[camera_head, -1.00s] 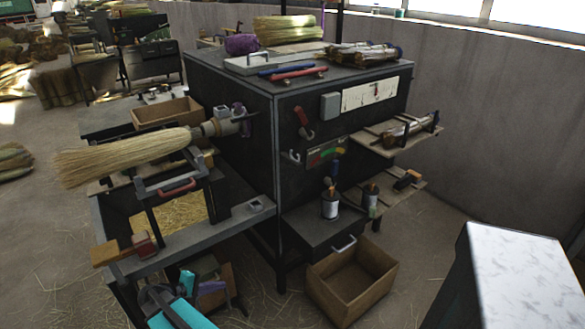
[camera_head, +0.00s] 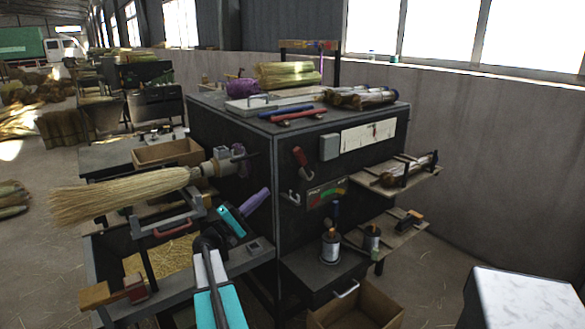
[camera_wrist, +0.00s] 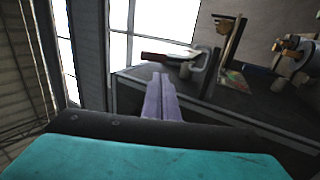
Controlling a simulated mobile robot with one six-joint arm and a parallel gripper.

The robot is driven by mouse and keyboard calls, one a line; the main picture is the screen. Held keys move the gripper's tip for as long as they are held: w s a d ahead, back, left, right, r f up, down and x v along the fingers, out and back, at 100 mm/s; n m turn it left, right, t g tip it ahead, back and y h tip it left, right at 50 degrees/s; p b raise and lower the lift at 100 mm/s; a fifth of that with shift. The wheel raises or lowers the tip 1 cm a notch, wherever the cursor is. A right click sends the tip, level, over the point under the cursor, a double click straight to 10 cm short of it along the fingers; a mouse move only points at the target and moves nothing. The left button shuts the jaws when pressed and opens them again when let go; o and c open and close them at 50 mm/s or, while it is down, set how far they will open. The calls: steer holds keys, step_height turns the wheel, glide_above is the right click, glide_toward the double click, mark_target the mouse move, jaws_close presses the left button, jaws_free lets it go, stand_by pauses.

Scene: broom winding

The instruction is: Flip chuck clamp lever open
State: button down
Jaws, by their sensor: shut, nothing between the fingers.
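In the head view, the grey chuck (camera_head: 214,168) sits on the left side of the dark machine and holds the broom's (camera_head: 125,194) handle end. In the wrist view, the fingers (camera_wrist: 160,78) are shut together and empty. I cannot make out the chuck there.
A red-handled lever (camera_head: 300,157) is on the machine's front panel, above a hook; a red handle also shows in the wrist view (camera_wrist: 165,58). Cans (camera_head: 330,245) stand on the lower ledge. A grey clamp frame with a red grip (camera_head: 175,229) is under the broom.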

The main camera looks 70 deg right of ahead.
steer(key=shift+s+d+r+g, duration=0.2)
steer(key=shift+r+g, duration=0.1)
steer(key=shift+r, duration=0.4)
steer(key=shift+d, duration=0.1)
steer(key=p, duration=0.4)
glide_toward(298, 160)
steer(key=x, duration=0.5)
steer(key=shift+s+a+r, duration=0.15)
steer(key=shift+a+r, duration=0.1)
steer(key=shift+r, duration=0.05)
steer(key=shift+s+d+r, duration=0.25)
steer(key=shift+s+d, duration=0.15)
steer(key=shift+d, duration=0.15)
